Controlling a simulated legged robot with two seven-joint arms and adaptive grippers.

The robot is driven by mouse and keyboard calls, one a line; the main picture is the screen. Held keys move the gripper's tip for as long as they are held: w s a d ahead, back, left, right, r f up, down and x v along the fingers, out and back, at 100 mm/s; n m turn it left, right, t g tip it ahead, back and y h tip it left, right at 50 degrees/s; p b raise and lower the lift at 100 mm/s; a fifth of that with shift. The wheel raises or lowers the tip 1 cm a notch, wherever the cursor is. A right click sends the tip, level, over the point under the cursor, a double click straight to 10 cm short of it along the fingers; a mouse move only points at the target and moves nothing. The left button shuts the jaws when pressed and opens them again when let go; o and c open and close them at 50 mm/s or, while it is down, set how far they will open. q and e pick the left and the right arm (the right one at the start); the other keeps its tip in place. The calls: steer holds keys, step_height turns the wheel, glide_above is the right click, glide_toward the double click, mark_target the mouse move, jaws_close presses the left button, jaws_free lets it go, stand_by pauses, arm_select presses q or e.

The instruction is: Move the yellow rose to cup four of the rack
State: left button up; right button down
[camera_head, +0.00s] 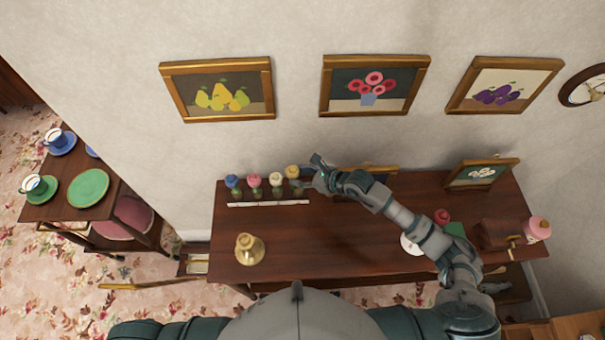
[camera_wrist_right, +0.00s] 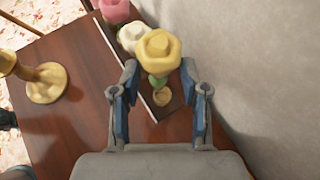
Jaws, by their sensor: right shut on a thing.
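The yellow rose (camera_head: 292,171) is at the right end of the row of roses on the table. In the right wrist view the yellow rose (camera_wrist_right: 160,48) has a green stem between my right fingertips (camera_wrist_right: 159,78). My right gripper (camera_head: 308,183) is shut on it. The rack (camera_wrist_right: 112,78) is a dark strip; a round gold cup opening (camera_wrist_right: 162,97) shows at its near end, just below the rose. I cannot tell whether the stem is inside it. Blue (camera_head: 233,181), pink (camera_head: 254,181) and white (camera_head: 275,180) roses stand along the rack. My left gripper is out of view.
A pale strip (camera_head: 268,204) lies in front of the rack. A brass candlestick (camera_head: 249,249) stands at the table's left front. The wall is close behind. A framed picture (camera_head: 482,172) and a pink bottle (camera_head: 537,229) are at the right.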

steer(key=shift+a, duration=0.3)
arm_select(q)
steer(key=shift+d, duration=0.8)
arm_select(e)
steer(key=shift+d, duration=1.25)
stand_by(0.6)
